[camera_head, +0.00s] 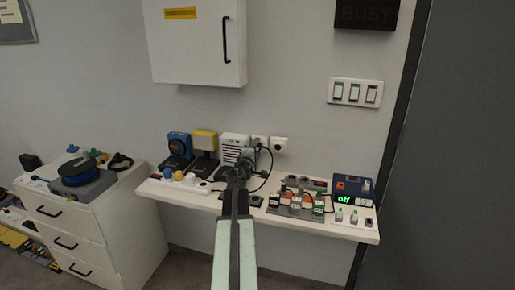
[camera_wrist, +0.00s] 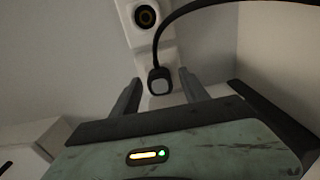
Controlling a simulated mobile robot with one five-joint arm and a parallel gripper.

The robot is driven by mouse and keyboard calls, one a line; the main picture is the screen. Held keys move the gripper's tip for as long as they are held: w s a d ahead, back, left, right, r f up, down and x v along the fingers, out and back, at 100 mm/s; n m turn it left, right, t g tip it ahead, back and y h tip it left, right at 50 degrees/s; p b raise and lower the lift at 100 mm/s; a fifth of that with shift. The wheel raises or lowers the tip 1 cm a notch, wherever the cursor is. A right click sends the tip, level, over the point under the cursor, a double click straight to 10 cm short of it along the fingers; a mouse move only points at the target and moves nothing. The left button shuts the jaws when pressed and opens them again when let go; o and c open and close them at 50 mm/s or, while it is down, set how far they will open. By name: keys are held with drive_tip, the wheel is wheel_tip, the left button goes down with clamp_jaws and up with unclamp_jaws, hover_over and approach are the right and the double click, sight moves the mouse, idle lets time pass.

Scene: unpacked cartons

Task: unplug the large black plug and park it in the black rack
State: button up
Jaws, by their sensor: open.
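The black plug (camera_wrist: 159,81) with a grey back face shows in the wrist view, against a white strip on the wall. A black cable arches up and right from it. My gripper (camera_wrist: 160,92) is open, with one finger on each side of the plug; I see gaps on both sides. Whether the fingers reach around it in depth is unclear. In the head view my gripper (camera_head: 246,158) is at the wall above the shelf, and my arm hides the plug. I cannot pick out the black rack with certainty; a dark object (camera_head: 257,200) lies on the shelf beside my arm.
The white shelf (camera_head: 345,232) carries a grey holder with several small plugs, a blue device (camera_head: 353,186) reading "off", and blue and yellow (camera_head: 204,141) stands. A round socket (camera_wrist: 145,15) is above the plug. A white cabinet (camera_head: 195,45) hangs above; drawers stand left.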

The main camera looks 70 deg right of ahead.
clamp_jaws()
drive_tip(key=shift+a, duration=0.1)
drive_tip(key=shift+s+a, duration=0.15)
drive_tip(key=shift+a, duration=2.8)
